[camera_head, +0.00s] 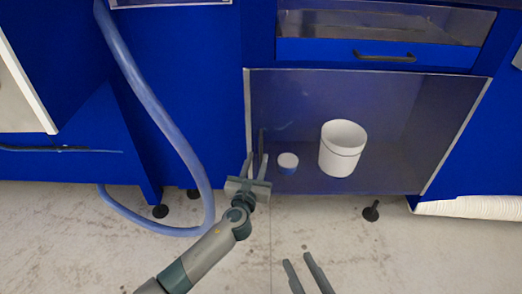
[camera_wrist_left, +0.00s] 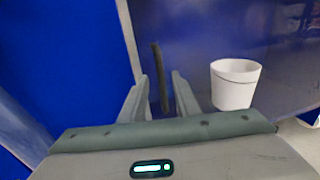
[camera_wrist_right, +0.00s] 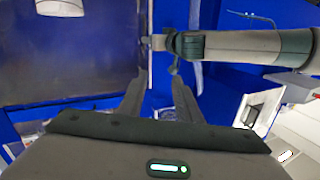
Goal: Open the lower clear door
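The lower clear door (camera_head: 300,105) is a see-through panel with a pale metal edge, under a blue drawer, and it looks closed. Its dark upright handle (camera_wrist_left: 157,62) is near the door's left edge; it also shows in the head view (camera_head: 262,138). My left gripper (camera_head: 257,160) is at this handle. In the left wrist view its two fingers (camera_wrist_left: 160,85) stand apart, with the handle's lower part between them; I cannot tell whether either finger touches it. My right gripper (camera_head: 296,259) is open and empty, low in front of the door; its fingers also show in the right wrist view (camera_wrist_right: 157,82).
A white bucket (camera_head: 340,150) and a small white and blue container (camera_head: 288,161) show behind the door. A blue hose (camera_head: 165,115) loops down to the left. A drawer with a dark handle (camera_head: 384,57) is above. The floor in front (camera_head: 400,255) is clear.

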